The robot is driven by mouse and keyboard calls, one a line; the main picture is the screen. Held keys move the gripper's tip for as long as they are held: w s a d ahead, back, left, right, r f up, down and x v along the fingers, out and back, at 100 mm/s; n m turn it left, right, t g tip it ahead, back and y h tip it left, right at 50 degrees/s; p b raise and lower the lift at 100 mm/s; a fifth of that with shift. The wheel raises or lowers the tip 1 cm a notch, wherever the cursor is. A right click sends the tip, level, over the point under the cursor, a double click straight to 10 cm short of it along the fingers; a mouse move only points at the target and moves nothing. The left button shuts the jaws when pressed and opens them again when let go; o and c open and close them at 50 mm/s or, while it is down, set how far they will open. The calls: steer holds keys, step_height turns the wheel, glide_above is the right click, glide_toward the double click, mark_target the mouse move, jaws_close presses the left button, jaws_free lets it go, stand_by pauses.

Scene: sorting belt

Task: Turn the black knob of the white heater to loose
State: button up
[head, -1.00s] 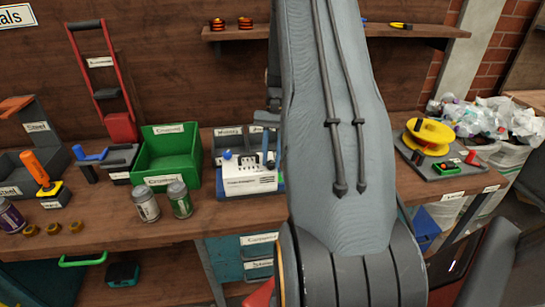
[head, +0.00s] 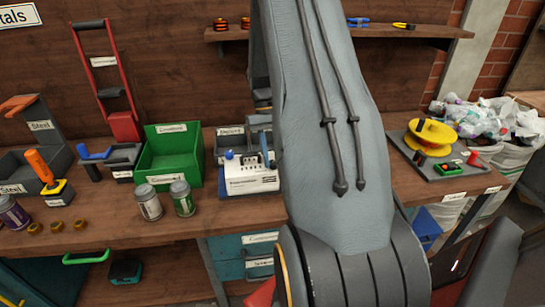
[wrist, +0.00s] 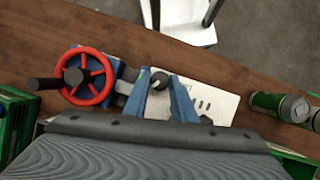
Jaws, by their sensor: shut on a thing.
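The white heater (head: 250,180) stands on the bench left of my arm in the head view, with its right end hidden behind the arm. In the wrist view its white top (wrist: 222,103) lies under my gripper, with dark slots to the right. My gripper (wrist: 160,84) shows there as two blue fingers. They are closed around the black knob (wrist: 158,79), one finger on each side. The knob's pointer direction is too small to read.
A red handwheel (wrist: 88,76) with a black handle stands close left of my fingers in the wrist view. Cans (head: 181,198) and a green bin (head: 167,158) stand left of the heater in the head view. A yellow reel (head: 429,136) stands at right.

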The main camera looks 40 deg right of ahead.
stand_by(0.4)
steer(key=o, duration=1.1)
steer(key=shift+b+v, duration=1.35)
steer(key=shift+v, duration=2.55)
steer(key=s+a+n+t+h, duration=0.2)
steer(key=s+a+t, duration=0.1)
steer(key=a, duration=1.5)
steer(key=s+a+t, duration=0.1)
steer(key=s+a, duration=0.2)
steer(key=s+a+f+n, duration=0.1)
steer(key=s+a, duration=0.2)
steer(key=a, duration=0.1)
steer(key=s+a+f+n+t, duration=0.1)
steer(key=s+a, duration=0.2)
steer(key=a, duration=0.1)
steer(key=shift+a+t+b, duration=0.2)
steer(key=shift+t+b, duration=0.1)
steer(key=shift+b, duration=0.1)
